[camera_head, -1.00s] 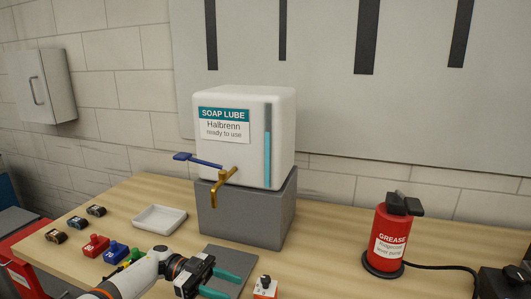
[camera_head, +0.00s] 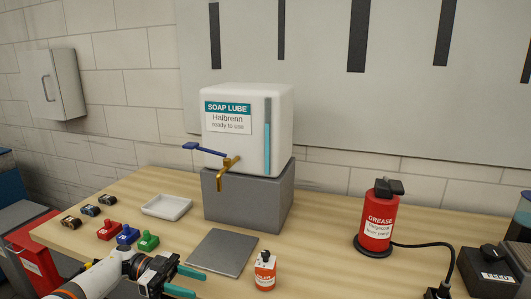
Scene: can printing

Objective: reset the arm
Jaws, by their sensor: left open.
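My left arm comes in from the bottom left, and its gripper (camera_head: 184,281) with green fingers is at the front of the table. Its fingers are apart with nothing between them. It is in front of a grey flat plate (camera_head: 222,252) on the table. My right gripper is not in view.
A white soap lube tank (camera_head: 228,148) with a brass tap stands on a grey block (camera_head: 245,203). A white tray (camera_head: 166,206), colored stamps (camera_head: 125,235), an orange-labelled bottle (camera_head: 265,272) and a red grease container (camera_head: 377,222) stand on the wooden table (camera_head: 320,242).

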